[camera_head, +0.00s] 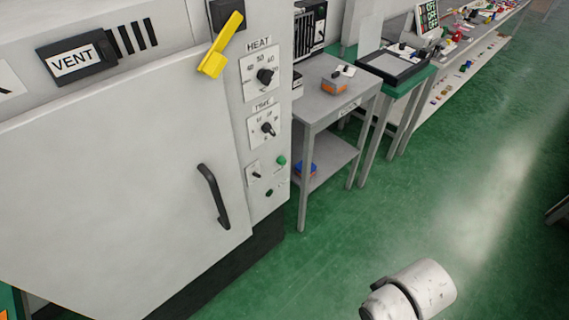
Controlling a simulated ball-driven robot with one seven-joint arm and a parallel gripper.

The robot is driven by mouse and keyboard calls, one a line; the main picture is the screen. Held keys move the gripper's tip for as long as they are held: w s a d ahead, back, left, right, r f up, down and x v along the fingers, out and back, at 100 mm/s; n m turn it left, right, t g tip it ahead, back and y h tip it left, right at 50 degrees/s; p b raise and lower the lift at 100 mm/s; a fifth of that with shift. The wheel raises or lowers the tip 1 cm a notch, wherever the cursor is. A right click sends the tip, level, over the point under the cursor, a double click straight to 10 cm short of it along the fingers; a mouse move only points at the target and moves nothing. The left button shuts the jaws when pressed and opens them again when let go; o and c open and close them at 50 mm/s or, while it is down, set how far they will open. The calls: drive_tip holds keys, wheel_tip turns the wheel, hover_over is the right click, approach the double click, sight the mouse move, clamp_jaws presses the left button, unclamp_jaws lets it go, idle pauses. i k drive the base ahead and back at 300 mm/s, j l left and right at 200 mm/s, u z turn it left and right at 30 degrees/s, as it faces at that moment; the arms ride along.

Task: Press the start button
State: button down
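A light grey cabinet (150,160) fills the left side of the camera_head view. On its narrow right panel a small green round button (281,160) sticks out, below the TIME dial and beside a small toggle switch (254,176). A darker round button or lamp (269,193) sits lower on the same panel. Any label at either one is too small to read, so I cannot tell which is marked start. A white, scuffed, rounded link of my arm shows at the bottom right, over the floor and away from the panel. My gripper's fingers are not in view.
The cabinet has a HEAT dial (265,76), a TIME dial (268,128), a yellow lever (220,45), a VENT slider (76,60) and a black door handle (213,196). A grey metal table (325,105) stands close to its right. Green floor (440,190) lies open at the right.

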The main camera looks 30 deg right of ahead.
sight(282, 161)
drive_tip(key=i+j+u, duration=0.35)
drive_tip(key=i+j, duration=0.15)
drive_tip(key=i, duration=0.35)
